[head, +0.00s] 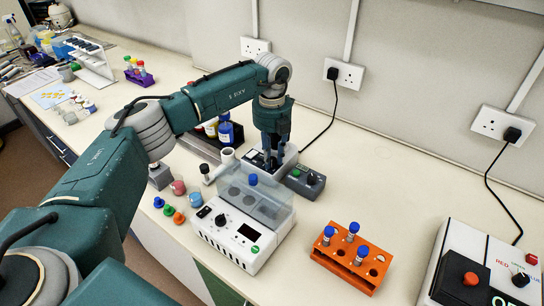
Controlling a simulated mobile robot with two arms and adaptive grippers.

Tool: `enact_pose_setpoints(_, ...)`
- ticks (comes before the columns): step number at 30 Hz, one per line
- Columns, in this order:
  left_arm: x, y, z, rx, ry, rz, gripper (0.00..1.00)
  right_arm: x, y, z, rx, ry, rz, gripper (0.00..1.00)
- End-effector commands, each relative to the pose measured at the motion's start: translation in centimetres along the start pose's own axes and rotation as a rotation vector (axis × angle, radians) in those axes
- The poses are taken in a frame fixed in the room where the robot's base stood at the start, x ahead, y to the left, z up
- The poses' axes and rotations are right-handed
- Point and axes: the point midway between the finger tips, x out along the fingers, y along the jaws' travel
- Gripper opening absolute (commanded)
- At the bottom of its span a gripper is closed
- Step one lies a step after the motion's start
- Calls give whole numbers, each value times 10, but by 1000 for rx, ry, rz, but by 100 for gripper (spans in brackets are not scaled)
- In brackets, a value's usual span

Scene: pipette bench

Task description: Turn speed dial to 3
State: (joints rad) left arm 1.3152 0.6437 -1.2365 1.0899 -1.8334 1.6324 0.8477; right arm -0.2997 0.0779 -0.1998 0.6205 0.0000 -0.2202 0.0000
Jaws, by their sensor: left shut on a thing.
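My left gripper (271,157) points straight down behind the clear lid of a white bench machine (228,234), over a low white-edged unit (290,157). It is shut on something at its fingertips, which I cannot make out. A small grey box (303,182) just right of the gripper carries a dark knob and a green button; the gripper is apart from that knob. I cannot read any dial's numbers. My right gripper is not in view.
An orange rack (352,262) with blue-capped tubes stands to the right. A control box with a red button (470,279) is at the lower right. Small coloured pieces (169,210) lie left of the machine. Bottles (225,130) stand behind my arm.

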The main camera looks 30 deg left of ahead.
Motion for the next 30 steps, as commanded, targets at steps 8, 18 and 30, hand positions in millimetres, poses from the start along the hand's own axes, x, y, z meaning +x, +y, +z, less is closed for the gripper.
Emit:
enact_pose_setpoints(8,-2,0,2,-182,-6,-3,0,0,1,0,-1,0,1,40)
enact_pose_setpoints(18,-3,0,2,-282,-7,-3,0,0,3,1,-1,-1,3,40)
enact_pose_setpoints(30,-3,0,2,-293,-7,-3,0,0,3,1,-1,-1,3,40)
